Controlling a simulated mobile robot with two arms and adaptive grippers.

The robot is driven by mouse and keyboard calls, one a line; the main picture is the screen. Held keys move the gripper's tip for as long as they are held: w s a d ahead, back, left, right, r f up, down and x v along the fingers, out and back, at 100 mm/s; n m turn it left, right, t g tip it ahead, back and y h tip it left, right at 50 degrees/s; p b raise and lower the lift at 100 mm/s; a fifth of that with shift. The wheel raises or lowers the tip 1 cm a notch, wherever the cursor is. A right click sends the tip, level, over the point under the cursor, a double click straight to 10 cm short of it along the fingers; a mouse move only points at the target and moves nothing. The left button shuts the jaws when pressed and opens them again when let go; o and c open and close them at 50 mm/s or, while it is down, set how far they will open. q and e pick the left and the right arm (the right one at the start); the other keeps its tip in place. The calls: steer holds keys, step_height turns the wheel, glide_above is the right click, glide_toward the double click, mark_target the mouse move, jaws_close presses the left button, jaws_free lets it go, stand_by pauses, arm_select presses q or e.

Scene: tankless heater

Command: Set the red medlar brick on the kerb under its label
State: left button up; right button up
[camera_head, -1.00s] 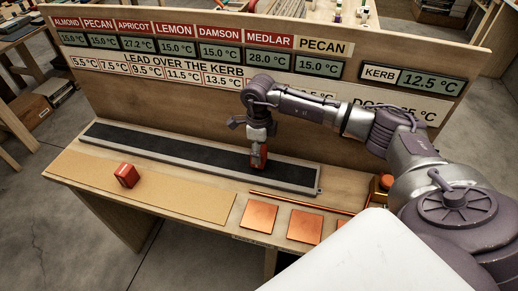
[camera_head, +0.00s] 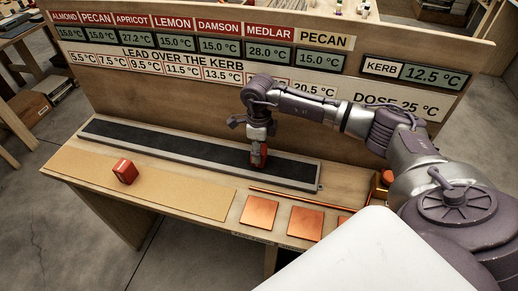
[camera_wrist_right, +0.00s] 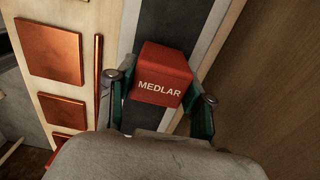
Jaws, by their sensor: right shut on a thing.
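The red medlar brick (camera_wrist_right: 160,75) is between the fingers of my right gripper (camera_wrist_right: 158,100), which is shut on it. Its MEDLAR lettering faces the wrist camera. In the head view the brick (camera_head: 259,157) is at the right part of the dark kerb (camera_head: 180,148), low over or touching its surface; I cannot tell which. The MEDLAR label (camera_head: 269,32) is on the board behind, above a 28.0 °C display. The right gripper (camera_head: 258,143) points down from above. My left gripper is not in view.
Another red brick (camera_head: 126,171) sits on the tan mat (camera_head: 180,193) at the front left. Copper plates (camera_head: 259,212) and a copper rod (camera_head: 300,201) lie at the front right. The upright board (camera_head: 200,95) stands close behind the kerb. The left part of the kerb is bare.

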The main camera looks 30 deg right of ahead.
steer(key=shift+f, duration=0.15)
steer(key=o, duration=1.4)
steer(key=shift+o, duration=0.2)
step_height(320, 180, up, 12)
